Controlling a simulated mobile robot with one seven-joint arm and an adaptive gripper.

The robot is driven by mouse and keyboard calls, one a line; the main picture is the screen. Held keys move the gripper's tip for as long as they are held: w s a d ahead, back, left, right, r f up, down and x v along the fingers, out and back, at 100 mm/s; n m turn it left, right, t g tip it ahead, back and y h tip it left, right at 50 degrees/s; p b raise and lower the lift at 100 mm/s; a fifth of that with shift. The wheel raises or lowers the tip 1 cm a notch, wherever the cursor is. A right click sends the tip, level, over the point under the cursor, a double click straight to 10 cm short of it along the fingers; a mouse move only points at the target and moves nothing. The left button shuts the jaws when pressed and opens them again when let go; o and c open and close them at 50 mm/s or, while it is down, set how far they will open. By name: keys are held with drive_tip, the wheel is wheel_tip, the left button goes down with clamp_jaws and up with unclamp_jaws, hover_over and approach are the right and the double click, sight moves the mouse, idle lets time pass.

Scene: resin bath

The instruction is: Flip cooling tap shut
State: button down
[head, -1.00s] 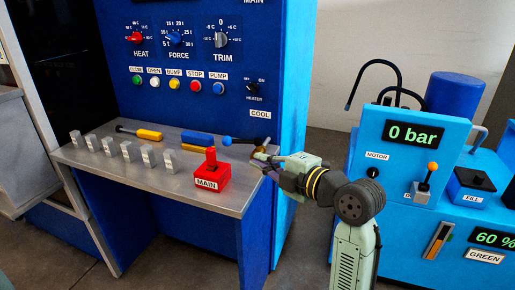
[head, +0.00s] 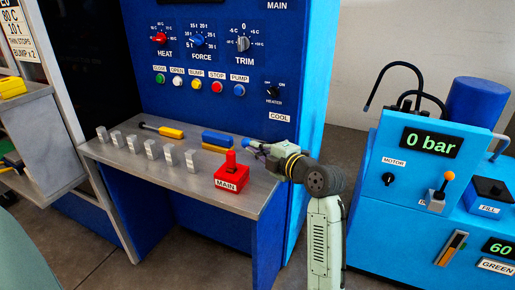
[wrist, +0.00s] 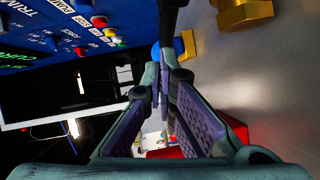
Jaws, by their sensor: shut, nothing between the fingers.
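The cooling tap sits below the COOL label (head: 280,117) at the right end of the bench. Its blue lever end (head: 247,142) shows just left of my gripper (head: 257,148); the rest of the tap is mostly hidden by my gripper and wrist in the head view. In the wrist view, large brass fittings (wrist: 243,13) are at the top right. A blue rounded end (wrist: 155,50) shows just beyond the fingertips of my gripper (wrist: 165,68). The fingers are together with nothing held. I cannot tell whether they touch the lever.
A red MAIN block (head: 230,176) stands on the bench just left of and in front of my gripper. A blue-and-yellow tool (head: 217,140), a yellow-handled tool (head: 170,132) and several grey blocks (head: 150,149) lie further left. A pump unit (head: 420,200) stands at right.

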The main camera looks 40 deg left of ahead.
idle(0.3)
drive_tip(key=shift+a+f+m+t+h+b, duration=0.15)
drive_tip(key=shift+a+m+t+h+b, duration=0.2)
drive_tip(key=shift+m+t+b, duration=0.4)
drive_tip(key=shift+w+a+m+t+h, duration=0.25)
drive_tip(key=shift+w+a+m+t, duration=0.15)
drive_tip(key=shift+t, duration=0.45)
drive_tip(key=shift+w+a+b, duration=0.1)
drive_tip(key=shift+b, duration=0.55)
drive_tip(key=shift+a, duration=0.1)
